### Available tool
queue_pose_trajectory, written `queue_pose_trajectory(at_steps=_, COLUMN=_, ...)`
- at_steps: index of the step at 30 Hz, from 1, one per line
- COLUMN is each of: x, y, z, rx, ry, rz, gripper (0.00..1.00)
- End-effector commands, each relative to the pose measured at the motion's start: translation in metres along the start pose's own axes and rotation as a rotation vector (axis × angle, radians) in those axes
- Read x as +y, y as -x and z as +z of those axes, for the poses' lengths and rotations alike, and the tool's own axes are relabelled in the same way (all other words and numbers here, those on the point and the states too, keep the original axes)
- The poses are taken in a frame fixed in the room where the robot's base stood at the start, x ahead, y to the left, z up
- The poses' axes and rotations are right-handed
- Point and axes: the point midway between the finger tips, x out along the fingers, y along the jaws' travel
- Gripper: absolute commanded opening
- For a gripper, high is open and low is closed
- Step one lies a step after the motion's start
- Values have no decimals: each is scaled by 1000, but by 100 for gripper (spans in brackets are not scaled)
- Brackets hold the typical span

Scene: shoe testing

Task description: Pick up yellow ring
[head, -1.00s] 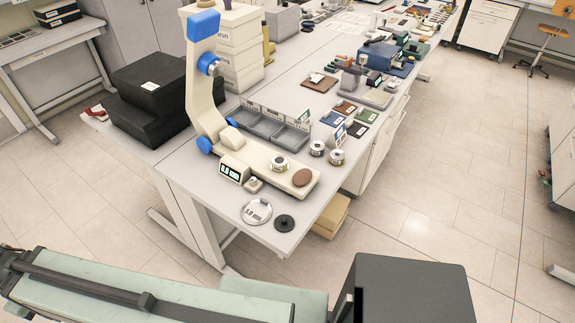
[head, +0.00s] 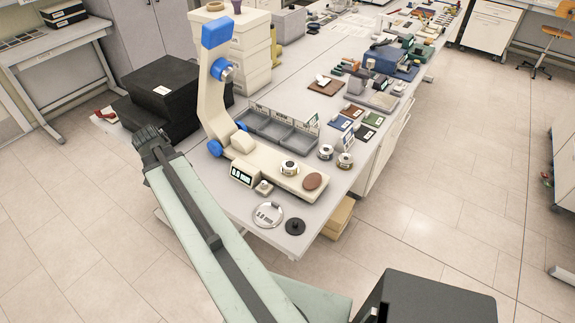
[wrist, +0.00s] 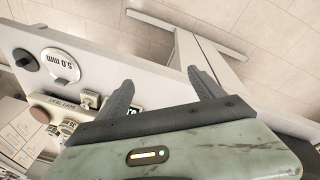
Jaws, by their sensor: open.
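I cannot make out a yellow ring for certain. A small tan-yellow round piece (head: 215,6) lies on top of the stacked white boxes at the back left of the bench; it may be the ring, but it is too small to tell. My gripper (head: 150,138) is at the left front, near the black boxes and well apart from that piece. In the wrist view my gripper (wrist: 160,76) has its two dark fingers spread with nothing between them. The wrist view shows no yellow ring.
A tall cream test stand (head: 214,105) with blue joints rises between my arm and the white boxes (head: 250,60). Black boxes (head: 165,95) stand left of it. A white 5.0 mm disc (head: 268,215) and a black disc (head: 295,227) lie at the bench's near corner.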

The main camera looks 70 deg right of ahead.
Motion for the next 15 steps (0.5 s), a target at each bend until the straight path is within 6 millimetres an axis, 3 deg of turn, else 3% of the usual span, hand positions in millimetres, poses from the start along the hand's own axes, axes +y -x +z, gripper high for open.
queue_pose_trajectory(at_steps=1, x=46, y=0, z=-38, rx=12, ry=-188, rz=33, gripper=77)
queue_pose_trajectory(at_steps=3, x=109, y=-6, z=-76, rx=34, ry=-448, rz=80, gripper=77)
queue_pose_trajectory(at_steps=6, x=192, y=-12, z=-112, rx=70, ry=-763, rz=138, gripper=77)
queue_pose_trajectory(at_steps=9, x=254, y=-16, z=-130, rx=102, ry=-988, rz=180, gripper=77)
queue_pose_trajectory(at_steps=12, x=290, y=-18, z=-136, rx=123, ry=-1117, rz=205, gripper=77)
queue_pose_trajectory(at_steps=15, x=302, y=-19, z=-138, rx=131, ry=-1167, rz=214, gripper=77)
